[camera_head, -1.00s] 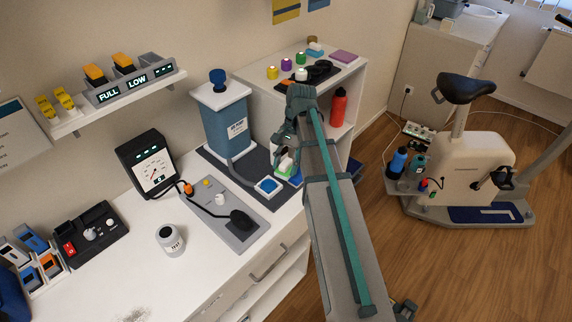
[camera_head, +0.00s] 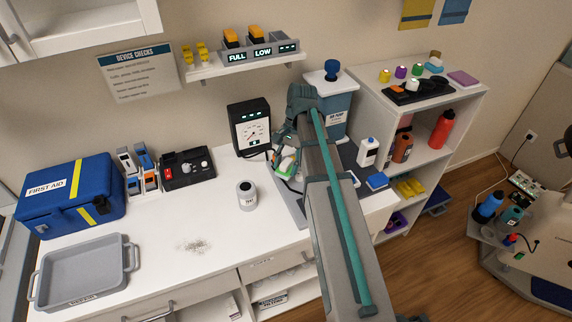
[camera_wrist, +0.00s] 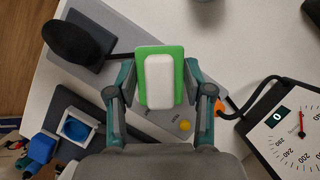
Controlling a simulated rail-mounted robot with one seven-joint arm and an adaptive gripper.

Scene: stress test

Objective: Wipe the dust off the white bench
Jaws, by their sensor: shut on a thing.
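The white bench (camera_head: 130,234) runs along the wall in the head view. A patch of grey dust (camera_head: 195,245) lies on its top, left of my gripper and in front of the black switch box. My gripper (camera_head: 285,160) is shut on a green and white block (camera_head: 286,165), which looks like a scrubber. In the wrist view the block (camera_wrist: 158,80) sits between both fingers (camera_wrist: 160,88), white side towards the camera. It is held above the grey test plate, clear of the dust. The block's underside is hidden.
A white TEST jar (camera_head: 247,196) stands between the dust and my gripper. A grey tray (camera_head: 82,276) and a blue first aid bag (camera_head: 70,196) are at left. The gauge (camera_head: 249,128) and black switch box (camera_head: 187,169) stand at the back. Bench around the dust is clear.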

